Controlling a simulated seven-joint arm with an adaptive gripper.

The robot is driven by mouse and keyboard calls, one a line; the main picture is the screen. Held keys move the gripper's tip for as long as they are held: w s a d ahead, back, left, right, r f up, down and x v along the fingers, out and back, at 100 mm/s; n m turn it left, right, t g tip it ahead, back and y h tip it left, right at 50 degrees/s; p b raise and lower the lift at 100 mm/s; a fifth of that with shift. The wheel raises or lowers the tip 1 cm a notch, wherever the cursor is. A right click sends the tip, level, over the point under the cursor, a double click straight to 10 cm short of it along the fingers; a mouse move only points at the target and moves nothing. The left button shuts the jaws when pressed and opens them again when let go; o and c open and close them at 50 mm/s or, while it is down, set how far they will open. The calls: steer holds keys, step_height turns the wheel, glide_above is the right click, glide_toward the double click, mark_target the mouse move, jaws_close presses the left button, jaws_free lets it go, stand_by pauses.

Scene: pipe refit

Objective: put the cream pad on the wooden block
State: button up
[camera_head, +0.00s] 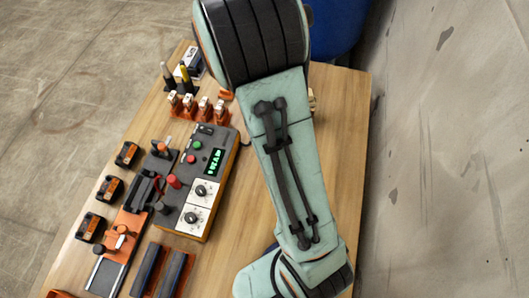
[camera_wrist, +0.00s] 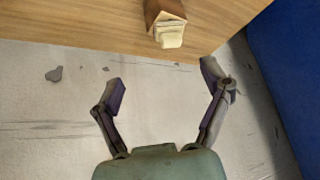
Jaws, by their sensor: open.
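In the wrist view a small cream piece (camera_wrist: 169,38), which looks like the cream pad, is near the table edge. It adjoins a brown block-like piece (camera_wrist: 160,11), which may be the wooden block; I cannot tell whether the pad rests on it or only sits against it. My gripper (camera_wrist: 163,76) is open and empty, its two fingers spread wide below the cream piece in the picture and apart from it. In the head view my arm covers most of this area; only a small pale piece (camera_head: 312,99) shows beside it. My fingers are hidden there.
The wooden table (camera_head: 345,130) holds a control box (camera_head: 202,185), several black-and-orange parts on the left, orange holders (camera_head: 198,108) and upright pens (camera_head: 186,75). A blue container (camera_head: 340,25) stands beyond the far edge. The table's right strip is clear.

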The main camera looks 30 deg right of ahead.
steer(key=s+a+r+n+y, duration=0.2)
steer(key=s+a+n+y, duration=0.1)
steer(key=s+a+n, duration=0.7)
steer(key=s+a+r+n+y, duration=0.2)
steer(key=s+a+n+y, duration=0.1)
steer(key=s+a+n, duration=0.6)
steer(key=s+n, duration=0.1)
steer(key=s, duration=0.2)
steer(key=shift+s+a+r+y, duration=0.15)
steer(key=shift+a+r+y, duration=0.15)
steer(key=shift+a+y, duration=0.1)
